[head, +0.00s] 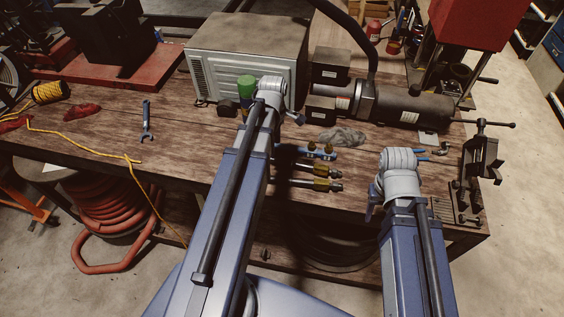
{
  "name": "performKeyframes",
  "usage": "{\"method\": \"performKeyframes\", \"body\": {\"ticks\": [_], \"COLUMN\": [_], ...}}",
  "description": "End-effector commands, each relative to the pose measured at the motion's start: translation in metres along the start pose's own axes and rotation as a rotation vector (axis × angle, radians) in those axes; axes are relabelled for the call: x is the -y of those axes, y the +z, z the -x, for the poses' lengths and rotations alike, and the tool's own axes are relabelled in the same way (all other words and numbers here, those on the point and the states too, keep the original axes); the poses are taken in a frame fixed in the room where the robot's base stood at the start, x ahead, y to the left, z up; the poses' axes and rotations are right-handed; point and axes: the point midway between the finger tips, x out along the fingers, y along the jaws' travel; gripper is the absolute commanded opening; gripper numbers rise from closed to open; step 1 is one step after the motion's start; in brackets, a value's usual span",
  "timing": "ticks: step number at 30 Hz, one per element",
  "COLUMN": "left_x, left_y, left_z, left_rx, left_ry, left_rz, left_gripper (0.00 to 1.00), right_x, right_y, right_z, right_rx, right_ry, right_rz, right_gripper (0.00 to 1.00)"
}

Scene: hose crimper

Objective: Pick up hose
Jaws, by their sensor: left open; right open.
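Two short dark hose pieces with brass and silver end fittings lie side by side on the wooden bench, the upper hose (322,170) and the lower hose (322,185). Their left ends run into a dark shadow by my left arm. My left gripper (297,118) is over the bench in front of the grey metal box, beyond the hose pieces. It is open and largely hidden by its own wrist. My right gripper (372,205) is to the right of the hose pieces, near the bench's front edge. It is open and mostly hidden by its wrist. I see nothing held.
A grey metal box (243,50) and a dark cylindrical machine (410,105) stand at the back. A grey rag (341,136) lies in front of them. A vise (480,165) is at right. A wrench (147,120) and yellow cord (90,148) lie at left.

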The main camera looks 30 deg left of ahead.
Motion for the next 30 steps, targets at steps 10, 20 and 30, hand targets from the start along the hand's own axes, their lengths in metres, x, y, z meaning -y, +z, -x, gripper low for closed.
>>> {"method": "performKeyframes", "body": {"ticks": [10, 20, 30], "left_x": [-0.001, -0.002, -0.008], "left_y": [0.000, -0.001, -0.006], "left_z": [-0.024, -0.031, -0.070], "left_rx": [0.000, 0.000, 0.000], "left_ry": [0.000, 0.000, 0.000], "left_rz": [-0.004, -0.005, -0.006], "left_gripper": [0.66, 0.66, 0.66], "right_x": [0.002, 0.003, 0.006], "right_y": [-0.001, -0.002, -0.004], "right_z": [-0.024, -0.031, -0.070], "right_rx": [0.000, 0.000, 0.000], "right_ry": [0.000, 0.001, 0.001], "right_rz": [0.002, 0.003, 0.001], "right_gripper": [0.50, 0.50, 0.50]}}
